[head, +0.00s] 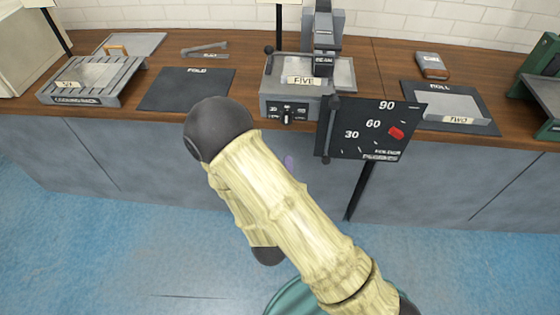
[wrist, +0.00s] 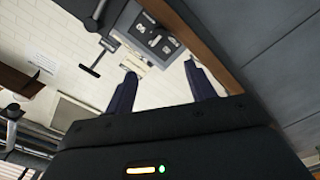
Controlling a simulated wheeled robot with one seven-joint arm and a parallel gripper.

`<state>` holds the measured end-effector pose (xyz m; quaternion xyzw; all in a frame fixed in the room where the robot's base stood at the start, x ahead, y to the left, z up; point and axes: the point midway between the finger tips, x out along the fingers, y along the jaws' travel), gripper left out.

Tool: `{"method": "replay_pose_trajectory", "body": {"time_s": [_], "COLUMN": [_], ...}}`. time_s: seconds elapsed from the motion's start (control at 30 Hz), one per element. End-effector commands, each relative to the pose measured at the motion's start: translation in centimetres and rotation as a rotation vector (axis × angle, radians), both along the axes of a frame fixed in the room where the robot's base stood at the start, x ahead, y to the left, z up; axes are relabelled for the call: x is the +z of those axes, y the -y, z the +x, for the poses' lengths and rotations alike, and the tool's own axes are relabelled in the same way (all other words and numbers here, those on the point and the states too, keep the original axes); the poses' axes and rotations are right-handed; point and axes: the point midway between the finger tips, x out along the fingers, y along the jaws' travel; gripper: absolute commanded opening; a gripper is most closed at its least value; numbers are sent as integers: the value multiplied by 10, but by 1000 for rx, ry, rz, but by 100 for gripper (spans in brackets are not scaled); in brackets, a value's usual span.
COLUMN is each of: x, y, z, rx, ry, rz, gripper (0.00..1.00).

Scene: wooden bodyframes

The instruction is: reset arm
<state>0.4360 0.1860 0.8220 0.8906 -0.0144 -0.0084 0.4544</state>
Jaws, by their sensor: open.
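My arm, with its pale wooden links and dark round joint, reaches up in front of the counter in the head view. The gripper itself does not show clearly there. In the wrist view my gripper (wrist: 160,88) has two dark fingers set apart, with nothing between them. Beyond the fingers I see a white wall and grey equipment, so the gripper is apart from the things on the counter.
A wooden counter (head: 385,60) runs across the back. Blue floor (head: 90,240) is clear at left.

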Motion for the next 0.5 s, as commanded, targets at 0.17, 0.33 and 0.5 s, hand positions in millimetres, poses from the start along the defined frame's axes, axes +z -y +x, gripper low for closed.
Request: {"method": "replay_pose_trajectory", "body": {"time_s": [0.17,0.33,0.5], "x": [0,-1,-6], "y": [0,5,21], "z": [0,5,22], "rx": [0,-15,-72], "ry": [0,-29,-160], "rz": [0,33,174], "gripper": [55,55,55]}}
